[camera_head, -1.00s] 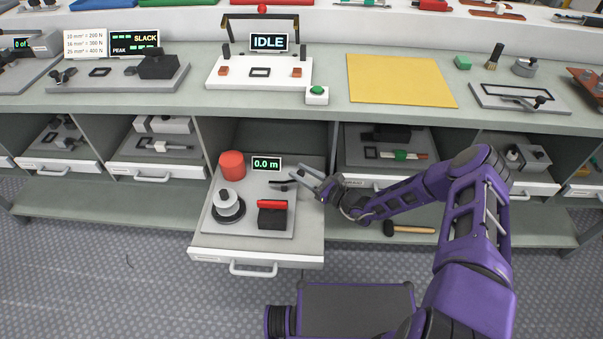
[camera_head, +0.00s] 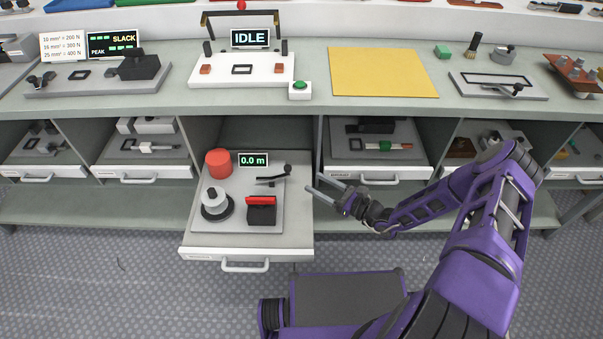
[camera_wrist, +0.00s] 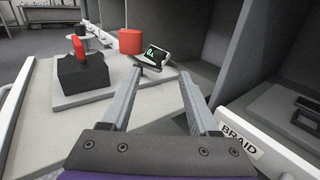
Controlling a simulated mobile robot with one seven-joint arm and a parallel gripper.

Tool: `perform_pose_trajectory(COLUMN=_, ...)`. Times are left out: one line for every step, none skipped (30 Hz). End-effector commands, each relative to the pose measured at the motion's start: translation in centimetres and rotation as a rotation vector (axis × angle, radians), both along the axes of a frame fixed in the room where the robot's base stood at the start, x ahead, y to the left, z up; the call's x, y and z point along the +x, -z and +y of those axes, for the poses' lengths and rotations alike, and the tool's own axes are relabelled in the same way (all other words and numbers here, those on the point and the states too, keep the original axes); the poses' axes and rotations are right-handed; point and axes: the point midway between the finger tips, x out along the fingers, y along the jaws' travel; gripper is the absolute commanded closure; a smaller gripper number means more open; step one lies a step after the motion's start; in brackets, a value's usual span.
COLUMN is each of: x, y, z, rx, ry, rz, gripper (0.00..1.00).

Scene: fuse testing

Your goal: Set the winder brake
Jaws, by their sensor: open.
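The winder plate (camera_head: 230,222) lies in an open drawer. It bears a grey spool (camera_head: 214,203) on a black disc, a red cylinder (camera_head: 219,163), a "0.0 m" display (camera_head: 253,160), a black crank-like lever (camera_head: 273,179) and a black block (camera_head: 262,215) with a red handle (camera_head: 262,200). Which part is the brake is not labelled. In the wrist view the red handle (camera_wrist: 78,47) stands up from the black block (camera_wrist: 82,75) at left. My gripper (camera_head: 315,184) is open and empty, right of the lever by the drawer's right edge. Its fingers (camera_wrist: 161,76) show apart.
The drawer front (camera_head: 245,255) juts out from under the bench. A drawer labelled BRAID (camera_wrist: 240,145) is on the right in the wrist view. On the bench above stand an "IDLE" rig (camera_head: 240,70) and a yellow mat (camera_head: 382,72).

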Motion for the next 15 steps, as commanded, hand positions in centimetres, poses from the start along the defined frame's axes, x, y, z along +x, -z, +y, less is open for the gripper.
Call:
perform_pose_trajectory(x=-0.6, y=-0.1, z=-1.0, rx=-0.001, ry=0.003, rz=0.001, gripper=0.39)
perform_pose_trajectory(x=-1.0, y=-0.1, z=-1.5, rx=-0.001, ry=0.002, rz=0.001, gripper=0.39)
perform_pose_trajectory(x=-1.5, y=-0.1, z=-2.1, rx=-0.001, ry=0.003, rz=0.001, gripper=0.39)
perform_pose_trajectory(x=-1.8, y=-0.1, z=-2.6, rx=0.0, ry=0.002, rz=0.0, gripper=0.39)
perform_pose_trajectory(x=-2.1, y=-0.1, z=-2.9, rx=-0.001, ry=0.002, rz=0.001, gripper=0.39)
perform_pose_trajectory(x=-2.4, y=0.0, z=-3.4, rx=-0.001, ry=0.002, rz=0.0, gripper=0.39)
perform_pose_trajectory(x=-2.7, y=0.0, z=-3.7, rx=-0.001, ry=0.002, rz=0.0, gripper=0.39)
perform_pose_trajectory(x=-2.9, y=0.0, z=-3.9, rx=-0.001, ry=0.001, rz=0.0, gripper=0.39)
perform_pose_trajectory(x=-3.1, y=0.0, z=-4.2, rx=-0.001, ry=0.001, rz=-0.001, gripper=0.39)
perform_pose_trajectory(x=-3.2, y=-0.1, z=-4.3, rx=-0.001, ry=0.0, rz=-0.001, gripper=0.39)
perform_pose_trajectory(x=-3.3, y=-0.1, z=-4.5, rx=-0.001, ry=0.0, rz=-0.001, gripper=0.39)
perform_pose_trajectory(x=-3.4, y=0.0, z=-4.6, rx=0.0, ry=0.0, rz=0.0, gripper=0.39)
perform_pose_trajectory(x=-3.5, y=0.0, z=-4.6, rx=0.0, ry=0.0, rz=0.0, gripper=0.39)
perform_pose_trajectory(x=-3.5, y=0.0, z=-4.7, rx=0.0, ry=0.0, rz=0.0, gripper=0.39)
perform_pose_trajectory(x=-3.6, y=0.0, z=-4.7, rx=0.0, ry=0.0, rz=0.0, gripper=0.39)
